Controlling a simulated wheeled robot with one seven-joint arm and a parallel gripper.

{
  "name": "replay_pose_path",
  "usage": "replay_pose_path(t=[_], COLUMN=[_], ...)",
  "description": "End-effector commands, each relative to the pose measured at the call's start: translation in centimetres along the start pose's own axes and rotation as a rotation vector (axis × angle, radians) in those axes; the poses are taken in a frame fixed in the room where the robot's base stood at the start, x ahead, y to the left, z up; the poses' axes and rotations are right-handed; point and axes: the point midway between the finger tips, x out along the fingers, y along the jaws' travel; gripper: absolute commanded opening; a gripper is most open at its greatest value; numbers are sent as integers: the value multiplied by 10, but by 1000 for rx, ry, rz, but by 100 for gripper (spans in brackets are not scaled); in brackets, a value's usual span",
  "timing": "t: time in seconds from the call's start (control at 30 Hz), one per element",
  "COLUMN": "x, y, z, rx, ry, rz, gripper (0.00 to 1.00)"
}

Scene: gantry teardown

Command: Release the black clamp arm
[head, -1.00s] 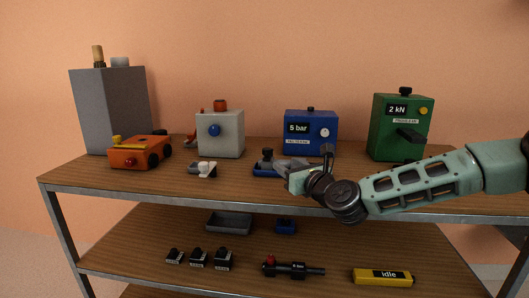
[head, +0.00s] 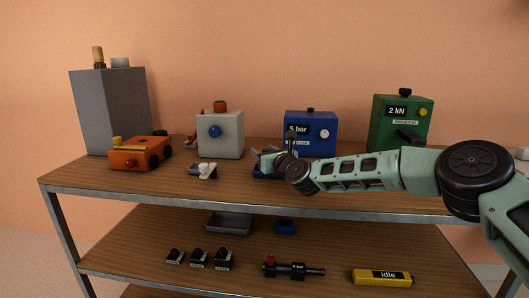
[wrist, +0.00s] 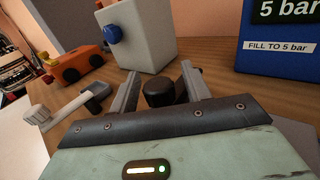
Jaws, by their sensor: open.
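A black knob (wrist: 158,93) stands between the two fingers of my gripper (wrist: 160,70) in the wrist view. The fingers are apart, one on each side of it; I cannot tell whether either touches it. In the head view my gripper (head: 268,154) is over the small blue-based fixture (head: 262,175) and hides most of it, including any clamp arm there. A pale lever on a small mount (head: 203,170) lies to the left on the shelf; its pale handle (wrist: 65,108) and black pivot show in the wrist view.
A blue "5 bar" box (head: 318,125) stands close behind my gripper. A white box with a blue knob (head: 220,135) and an orange wheeled unit (head: 138,154) are left. A green "2 kN" box (head: 400,115) stands behind my arm. The lower shelf holds several small parts.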

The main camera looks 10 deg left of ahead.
Motion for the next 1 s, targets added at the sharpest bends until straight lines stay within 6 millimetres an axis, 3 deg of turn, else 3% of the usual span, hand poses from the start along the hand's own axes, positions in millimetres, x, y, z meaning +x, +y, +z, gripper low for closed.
replay_pose_path(t=[0.33, 0.5, 1.0], x=[2, 2, 7], y=[0, 0, 6], z=[0, 0, 0], rx=[0, 0, 0], ry=[0, 0, -1], rz=[0, 0, -105], gripper=[48, 0, 0])
